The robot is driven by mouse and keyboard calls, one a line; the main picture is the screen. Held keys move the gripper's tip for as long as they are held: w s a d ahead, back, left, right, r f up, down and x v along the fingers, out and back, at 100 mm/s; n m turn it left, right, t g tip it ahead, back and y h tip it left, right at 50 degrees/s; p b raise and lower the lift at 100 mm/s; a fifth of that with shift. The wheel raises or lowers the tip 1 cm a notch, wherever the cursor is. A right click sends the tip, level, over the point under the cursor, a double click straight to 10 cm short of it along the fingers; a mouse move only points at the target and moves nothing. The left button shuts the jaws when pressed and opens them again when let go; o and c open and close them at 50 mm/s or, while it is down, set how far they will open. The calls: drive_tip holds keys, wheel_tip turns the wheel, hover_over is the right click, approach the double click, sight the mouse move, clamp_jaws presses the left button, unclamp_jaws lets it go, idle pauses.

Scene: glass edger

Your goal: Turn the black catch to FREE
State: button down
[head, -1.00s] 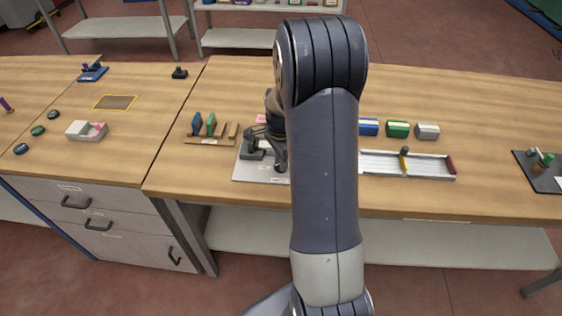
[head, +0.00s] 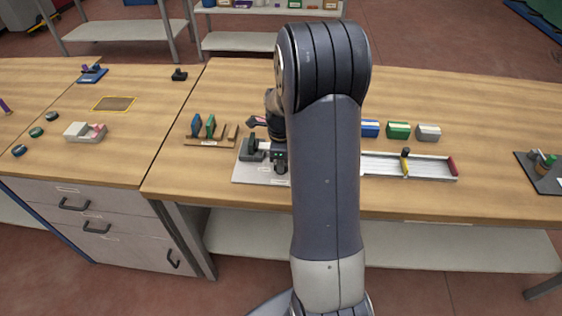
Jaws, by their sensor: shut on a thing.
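A light grey plate (head: 243,173) with small white labels lies near the front edge of the table. A dark grey block (head: 251,150) stands on its left part. My gripper (head: 279,156) is low over the plate, just right of this block. It is shut on a small dark piece (head: 281,168), which looks like the black catch. The jaws and my arm cover much of it. The FREE marking is too small to read, so I cannot tell which way the catch points. My arm hides the right part of the plate.
A wooden rack (head: 206,141) with blue and green pieces stands behind left of the plate. Right of my arm are a railed tray (head: 385,166) and blue, green (head: 398,130) and grey boxes. Table between is clear.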

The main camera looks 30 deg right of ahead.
idle(0.4)
drive_tip(key=c, duration=1.4)
unclamp_jaws()
wheel_tip(320, 180, up, 11)
drive_tip(key=shift+f, duration=0.15)
wheel_tip(320, 180, down, 11)
drive_tip(key=shift+r, duration=0.15)
